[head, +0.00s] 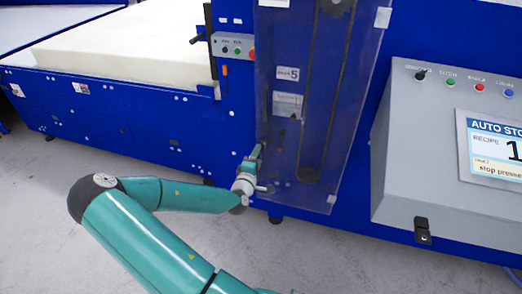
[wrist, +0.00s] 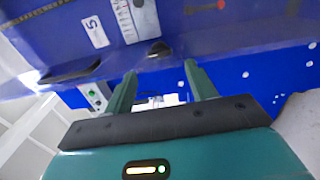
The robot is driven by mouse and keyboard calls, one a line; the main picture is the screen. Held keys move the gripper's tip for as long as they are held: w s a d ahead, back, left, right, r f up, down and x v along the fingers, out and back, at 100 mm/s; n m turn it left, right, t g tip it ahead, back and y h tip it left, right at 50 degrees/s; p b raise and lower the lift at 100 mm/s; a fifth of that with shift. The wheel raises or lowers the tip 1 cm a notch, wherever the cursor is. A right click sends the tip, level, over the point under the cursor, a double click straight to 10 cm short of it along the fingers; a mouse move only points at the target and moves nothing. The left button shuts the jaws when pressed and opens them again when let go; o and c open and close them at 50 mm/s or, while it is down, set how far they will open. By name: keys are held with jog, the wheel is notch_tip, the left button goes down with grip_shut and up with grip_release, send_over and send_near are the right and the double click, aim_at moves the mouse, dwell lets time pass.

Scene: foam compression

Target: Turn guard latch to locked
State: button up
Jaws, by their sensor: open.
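The guard is a translucent purple panel (head: 342,130) on the blue machine. In the head view my gripper (head: 256,150) is at the panel's lower left edge. In the wrist view my gripper (wrist: 160,68) is open, with its two green fingers apart and nothing seen held between them. A small dark piece (wrist: 158,48) on the panel's edge shows just beyond and between the fingertips. It may be the latch, but its shape and turn are too small to tell. In the head view my gripper hides that spot.
A grey control box (head: 425,135) with buttons and a screen (head: 493,150) reading AUTO STO... stands at right. A small button box (head: 233,47) is left of the panel. A cream foam block (head: 125,45) lies on the bed at upper left. The grey floor in front is clear.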

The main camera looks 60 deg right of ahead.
jog(key=s+a, duration=0.1)
jog(key=a, duration=0.6)
jog(key=shift+a, duration=0.15)
jog(key=shift+s, duration=0.1)
